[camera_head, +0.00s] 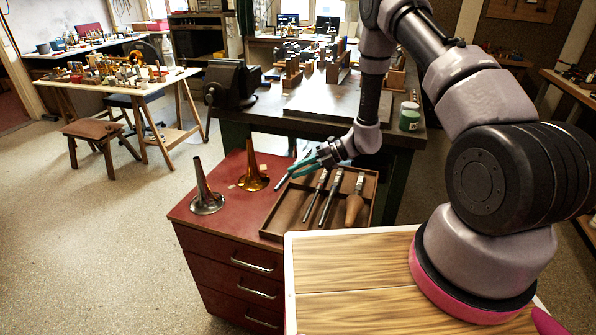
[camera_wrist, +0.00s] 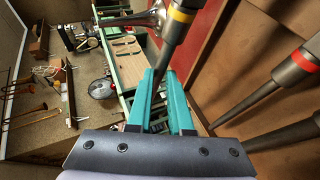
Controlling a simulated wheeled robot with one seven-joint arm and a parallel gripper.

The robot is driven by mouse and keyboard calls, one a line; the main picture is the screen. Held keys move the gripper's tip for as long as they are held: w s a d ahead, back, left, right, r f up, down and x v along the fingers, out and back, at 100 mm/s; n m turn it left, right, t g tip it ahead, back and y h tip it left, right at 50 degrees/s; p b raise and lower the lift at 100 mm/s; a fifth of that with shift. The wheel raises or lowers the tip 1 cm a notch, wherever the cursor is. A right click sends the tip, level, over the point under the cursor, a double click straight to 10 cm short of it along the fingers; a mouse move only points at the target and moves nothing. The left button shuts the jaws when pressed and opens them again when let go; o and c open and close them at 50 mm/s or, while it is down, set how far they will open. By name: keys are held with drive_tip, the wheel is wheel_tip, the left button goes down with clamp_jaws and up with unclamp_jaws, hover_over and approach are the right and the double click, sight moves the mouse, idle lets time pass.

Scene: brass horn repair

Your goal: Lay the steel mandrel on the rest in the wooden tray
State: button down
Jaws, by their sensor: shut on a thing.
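My gripper (camera_head: 309,164) is over the back left part of the wooden tray (camera_head: 290,212). Its teal fingers (camera_wrist: 166,88) are shut on a grey steel mandrel (camera_wrist: 172,42) with a yellow band, held at a slant. In the head view only a thin part of it shows by the fingers (camera_head: 282,182). The tray's brown floor (camera_wrist: 236,82) is right of the fingers in the wrist view. Two other steel tools, one with a red band (camera_wrist: 300,66), are in the tray, as is a wooden-handled tool (camera_head: 355,207). I cannot clearly make out the rest.
A grey horn bell (camera_head: 206,200) and a brass one (camera_head: 252,173) stand on the red cabinet top (camera_head: 232,190), left of the tray. A workbench with a vise (camera_head: 232,84) and a green can (camera_head: 410,116) is behind.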

drive_tip(key=shift+n, duration=0.6)
drive_tip(key=shift+d+f, duration=0.1)
drive_tip(key=shift+f, duration=2.15)
drive_tip(key=shift+n+y, duration=0.3)
drive_tip(key=shift+s+d, duration=0.1)
drive_tip(key=shift+s, duration=0.05)
drive_tip(key=shift+f, duration=2.15)
